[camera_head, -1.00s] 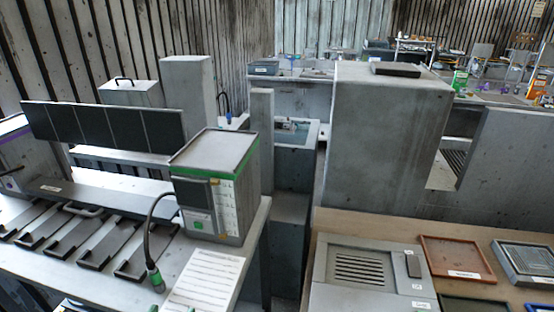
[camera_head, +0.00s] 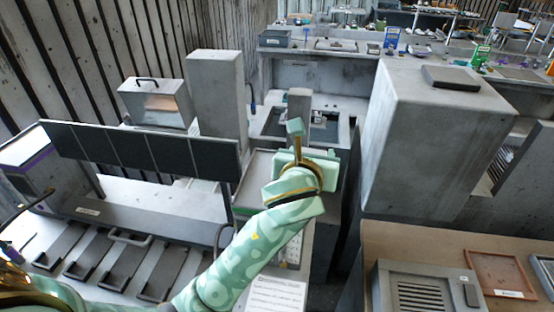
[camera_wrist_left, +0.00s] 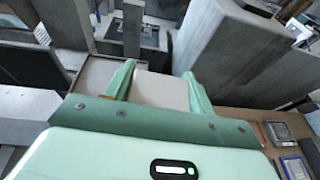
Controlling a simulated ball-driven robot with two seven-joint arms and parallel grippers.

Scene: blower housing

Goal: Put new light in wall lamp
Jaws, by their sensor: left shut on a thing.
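My left gripper (camera_head: 297,150) is in front of the green-edged grey box, with its fingers pointing away from me. In the left wrist view its two green fingers (camera_wrist_left: 160,88) are on either side of a pale, plain block (camera_wrist_left: 161,92). The gripper is shut on this block, but I cannot tell what it is. I cannot make out a wall lamp or a new light in either view. My right gripper is not in view.
The green-edged box (camera_head: 257,165) stands close to my left arm. A dark panel (camera_head: 130,150) spans the left bench above several trays (camera_head: 160,272). A tall grey block (camera_head: 430,145) stands at the right. A narrow gap separates the left bench from the right bench (camera_head: 430,245).

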